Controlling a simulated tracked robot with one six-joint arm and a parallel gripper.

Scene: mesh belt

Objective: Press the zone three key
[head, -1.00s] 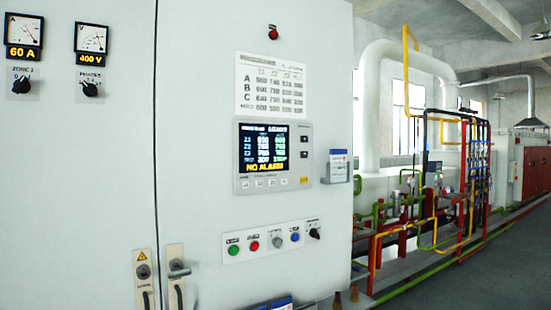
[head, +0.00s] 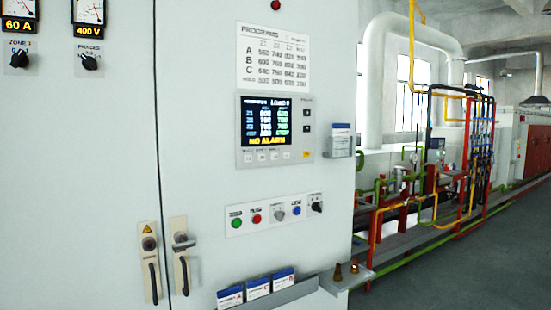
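The controller panel (head: 243,98) is on the pale cabinet door in the head view, left of the picture's middle. Its lit screen (head: 266,122) shows several rows of figures and a yellow "NO ALARM" line. A row of small pale keys (head: 262,157) runs under the screen, with a yellow key (head: 307,154) at its right end. Two dark keys (head: 307,113) sit right of the screen. The key labels are too small to read, so I cannot tell which is zone three. My gripper is not in view.
A lower strip (head: 268,227) holds green, red and blue buttons and two knobs. A white program chart (head: 273,57) hangs above the controller. A card holder (head: 339,141) juts out to its right. A ledge (head: 310,285) with cards sticks out below. Door handles (head: 181,262) protrude at left.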

